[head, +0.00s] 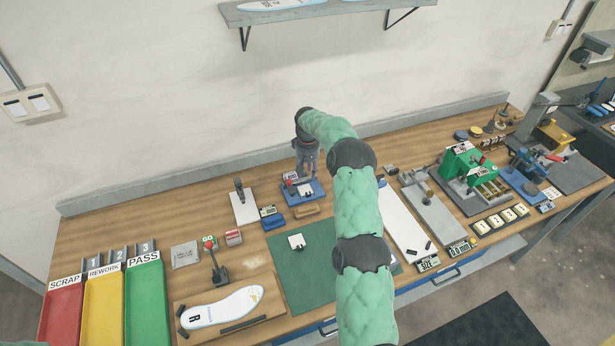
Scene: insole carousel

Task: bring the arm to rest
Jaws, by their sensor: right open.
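My right arm (358,215), in a pale green sleeve with dark joints, reaches up from the bottom middle of the head view over the bench. My right gripper (307,170) is at its far end, pointing down over a small blue fixture (318,190) near the back of the bench. The jaws are open, and I see nothing held in them. Whether the fingertips touch the fixture is too small to tell. My left gripper is not in view.
A white insole (222,306) lies on a wooden board at the front. Red, yellow and green trays (148,305) stand at left. A green mat (309,262) lies beside my arm. A green press (462,160) and other devices fill the right. A shelf (330,12) hangs above.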

